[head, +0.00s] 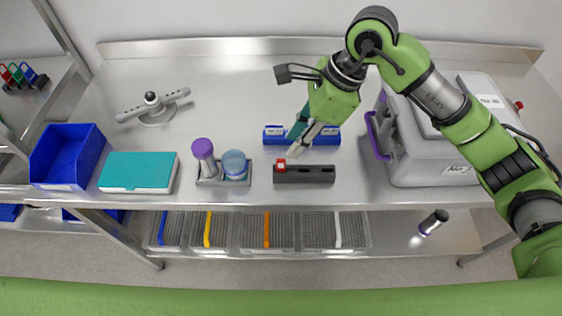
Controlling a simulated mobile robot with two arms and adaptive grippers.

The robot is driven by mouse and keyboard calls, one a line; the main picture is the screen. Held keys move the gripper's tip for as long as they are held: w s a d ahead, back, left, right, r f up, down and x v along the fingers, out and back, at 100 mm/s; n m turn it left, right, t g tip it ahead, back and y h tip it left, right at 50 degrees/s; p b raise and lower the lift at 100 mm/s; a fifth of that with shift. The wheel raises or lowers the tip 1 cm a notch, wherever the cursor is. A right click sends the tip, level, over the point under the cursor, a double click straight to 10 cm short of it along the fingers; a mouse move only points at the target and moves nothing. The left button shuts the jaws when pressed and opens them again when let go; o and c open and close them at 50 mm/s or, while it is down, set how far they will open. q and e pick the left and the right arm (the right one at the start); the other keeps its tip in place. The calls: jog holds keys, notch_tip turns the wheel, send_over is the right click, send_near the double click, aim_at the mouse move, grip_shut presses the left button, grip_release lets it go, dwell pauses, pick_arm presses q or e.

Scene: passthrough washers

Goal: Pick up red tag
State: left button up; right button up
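The red tag (280,165) is a small red piece with a pale mark. It sits at the left end of a dark slotted block (312,174) near the front edge of the steel table. My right gripper (288,154) reaches down from the upper right, with its fingertips right above or beside the red tag. The fingers overlap in this view, so I cannot tell whether they are open or touch the tag. My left gripper is out of view.
A blue rack (318,141) stands just behind the dark block. A holder (222,181) with purple and blue-lidded containers is to its left. A large grey machine (440,165) stands to the right. Farther left are a teal-topped box (138,171) and a blue bin (68,155).

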aim_at(282, 160)
jog(key=x, duration=0.4)
jog(key=shift+a+f+p, duration=0.1)
jog(key=shift+f+p, duration=0.05)
jog(key=shift+p, duration=0.25)
jog(key=p+x, duration=0.2)
jog(key=x, duration=0.2)
jog(key=shift+w+f, duration=0.15)
jog(key=shift+f+p, duration=0.3)
jog(key=shift+f, duration=0.2)
grip_shut()
